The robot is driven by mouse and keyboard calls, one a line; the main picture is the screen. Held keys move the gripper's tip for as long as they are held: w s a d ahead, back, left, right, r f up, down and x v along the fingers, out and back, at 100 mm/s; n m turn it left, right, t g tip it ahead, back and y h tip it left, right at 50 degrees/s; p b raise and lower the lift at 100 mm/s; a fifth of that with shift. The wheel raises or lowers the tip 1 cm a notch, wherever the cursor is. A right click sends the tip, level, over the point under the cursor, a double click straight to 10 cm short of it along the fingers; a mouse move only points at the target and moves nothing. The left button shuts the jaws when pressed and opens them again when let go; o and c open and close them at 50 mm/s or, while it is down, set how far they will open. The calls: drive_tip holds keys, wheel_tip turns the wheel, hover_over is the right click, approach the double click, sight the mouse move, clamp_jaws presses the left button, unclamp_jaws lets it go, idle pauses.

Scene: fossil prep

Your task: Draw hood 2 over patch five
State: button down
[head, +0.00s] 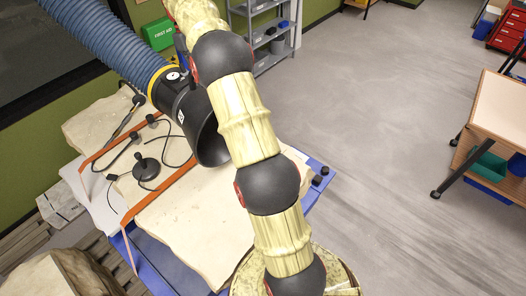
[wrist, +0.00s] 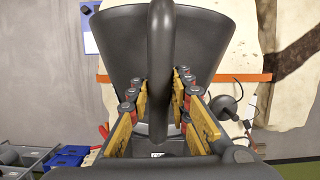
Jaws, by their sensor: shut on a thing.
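A black flared hood (head: 207,135) with a yellow ring hangs on the end of a ribbed blue hose (head: 95,35), over the pale stone slab (head: 200,225). A small white tag on it is too small to read. In the wrist view the hood (wrist: 115,40) fills the upper middle, its wide end toward the top. My gripper (wrist: 160,88) has its yellow-padded fingers on both sides of the hood's dark handle bar (wrist: 160,45) and is shut on it. In the head view my arm hides the gripper and part of the hood. I cannot make out patch five or any patch number.
Orange straps (head: 168,190) cross the slab on its blue-framed stand. A black round-based device (head: 146,169) with thin cables sits on the slab. A grey shelf (head: 262,35) stands behind, a wooden table (head: 500,120) at right. The floor between is clear.

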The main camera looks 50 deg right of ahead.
drive_tip(key=w+d, duration=0.4)
drive_tip(key=d, duration=0.3)
drive_tip(key=shift+d, duration=0.25)
